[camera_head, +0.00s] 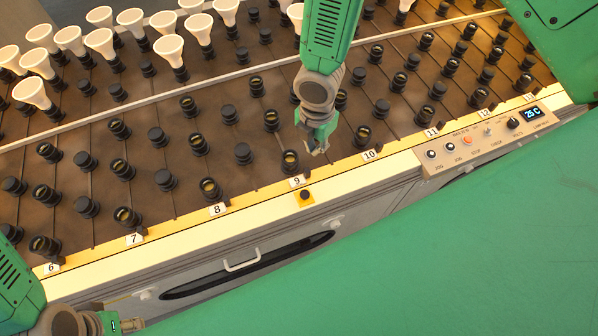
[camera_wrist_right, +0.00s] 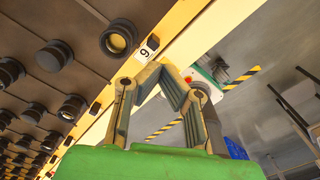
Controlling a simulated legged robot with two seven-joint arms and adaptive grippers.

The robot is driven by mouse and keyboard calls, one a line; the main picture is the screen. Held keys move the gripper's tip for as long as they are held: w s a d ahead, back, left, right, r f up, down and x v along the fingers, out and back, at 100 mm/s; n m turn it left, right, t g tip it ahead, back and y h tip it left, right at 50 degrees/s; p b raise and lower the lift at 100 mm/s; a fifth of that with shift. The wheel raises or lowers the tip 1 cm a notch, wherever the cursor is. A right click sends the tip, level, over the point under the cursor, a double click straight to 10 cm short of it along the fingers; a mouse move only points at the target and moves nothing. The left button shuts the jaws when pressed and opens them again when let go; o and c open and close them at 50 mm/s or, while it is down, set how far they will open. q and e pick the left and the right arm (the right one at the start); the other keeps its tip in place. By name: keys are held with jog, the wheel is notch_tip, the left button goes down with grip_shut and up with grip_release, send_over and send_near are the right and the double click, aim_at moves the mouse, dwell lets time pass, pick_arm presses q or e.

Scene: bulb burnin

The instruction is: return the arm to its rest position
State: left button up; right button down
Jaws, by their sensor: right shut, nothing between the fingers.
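My right arm reaches down from the top of the head view, and its gripper (camera_head: 317,148) hangs over the front edge of the rack between labels 9 and 10. In the right wrist view the right gripper's fingers (camera_wrist_right: 155,72) meet at the tips with nothing between them, near the 9 label. My left gripper (camera_head: 130,325) is at the bottom left corner of the head view, in front of the rack near label 6. Only a small part of it shows, and its opening cannot be made out.
The brown rack (camera_head: 120,190) carries rows of black sockets, with several white bulbs (camera_head: 170,48) at the back left. A control panel (camera_head: 490,137) reading 25°C sits at the front right. A drawer handle (camera_head: 242,262) is on the front below. A yellow-black stripe (camera_wrist_right: 240,78) shows in the wrist view.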

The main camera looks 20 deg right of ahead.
pick_arm(q)
jog(key=shift+r, duration=0.45)
pick_arm(e)
jog(key=shift+r, duration=0.45)
